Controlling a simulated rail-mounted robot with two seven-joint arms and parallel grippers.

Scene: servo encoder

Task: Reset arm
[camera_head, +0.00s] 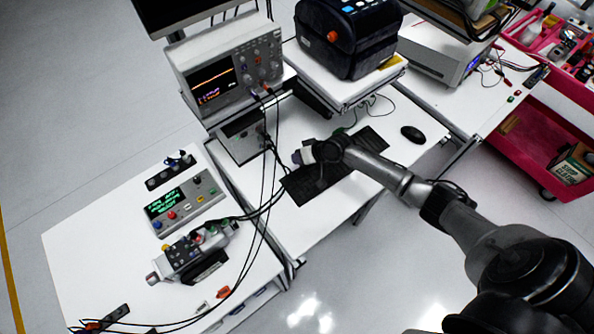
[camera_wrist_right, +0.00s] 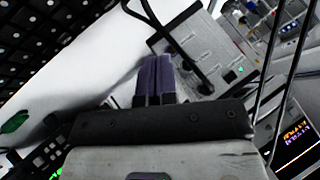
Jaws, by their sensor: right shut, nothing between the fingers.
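My right arm comes in from the lower right in the head view. My right gripper (camera_head: 299,157) is over the middle white table, just above the left end of the black keyboard (camera_head: 322,180). In the right wrist view its two purple fingers (camera_wrist_right: 155,78) are together, with nothing between them. A grey box with a black cable (camera_wrist_right: 200,48) lies beyond the fingertips there. My left gripper is not in view. On the left table stand a grey servo device (camera_head: 195,252) and a control box with a green display (camera_head: 185,203).
An oscilloscope (camera_head: 228,70) and a black printer (camera_head: 350,35) stand on raised shelves behind the gripper. Black cables (camera_head: 268,190) hang left of it. A mouse (camera_head: 413,134) lies to its right. The front of the middle table (camera_head: 300,222) is clear.

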